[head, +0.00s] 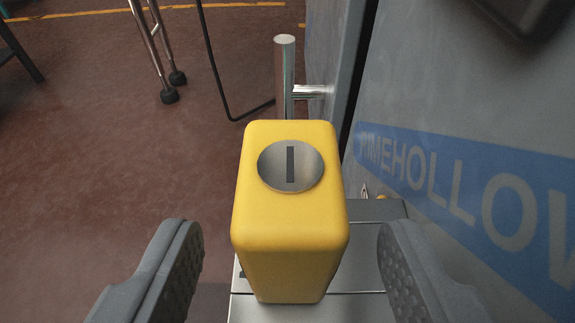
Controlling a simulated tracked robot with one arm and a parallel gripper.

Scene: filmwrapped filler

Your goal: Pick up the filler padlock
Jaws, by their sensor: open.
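The padlock (290,235) is a yellow block with rounded edges and a round silver keyway plate on its upper face. It is in the middle of the head view, in front of the grey machine. My gripper (290,260) is open, with one grey finger to the left of the padlock and one to the right. Both fingers stand apart from it, with a gap on each side. The padlock's shackle is not visible.
A grey machine panel (460,130) with a blue lettered band rises close on the right. A vertical metal handle (284,80) stands just behind the padlock. A grey ledge (365,210) lies beneath. A black cable (215,65) hangs at the back; the reddish floor on the left is mostly clear.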

